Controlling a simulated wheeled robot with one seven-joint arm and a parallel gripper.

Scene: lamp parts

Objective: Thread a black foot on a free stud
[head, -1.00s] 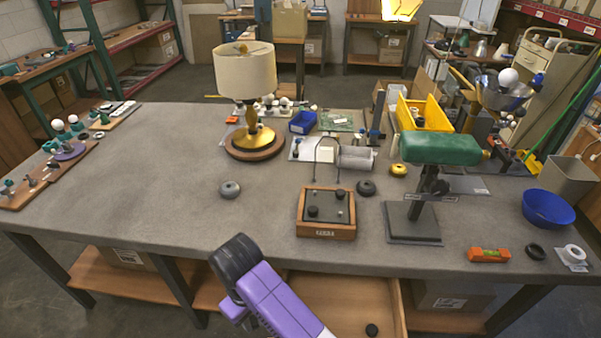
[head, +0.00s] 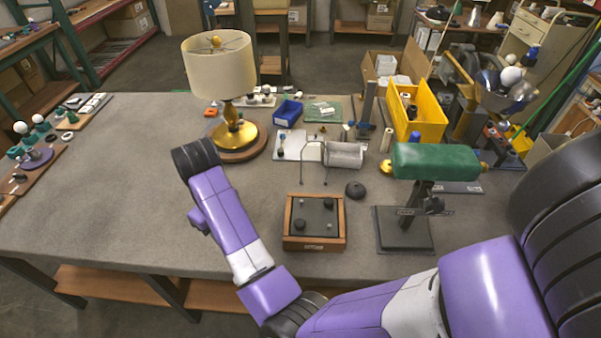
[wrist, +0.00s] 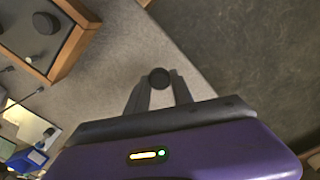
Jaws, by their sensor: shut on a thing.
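A wood-framed unit (head: 315,242) with a dark panel sits near the table's front edge. Two black feet (head: 300,225) (head: 328,203) stand on the panel at opposite corners, and small bare studs (head: 303,201) (head: 327,229) show at the other two. In the wrist view, part of the unit's frame (wrist: 72,42) and a black foot (wrist: 45,22) show at upper left. My gripper (wrist: 160,80) is shut on a round black foot (wrist: 159,77), held over the table's front edge beside the unit. In the head view, my arm hides the gripper and held foot.
A black round knob (head: 355,189) lies right of the unit. A green-topped stand (head: 435,161) stands further right, a brass lamp (head: 234,128) behind my arm. A blue bin (head: 287,113) and yellow bin (head: 428,122) are at the back. Bare table (head: 110,190) lies left.

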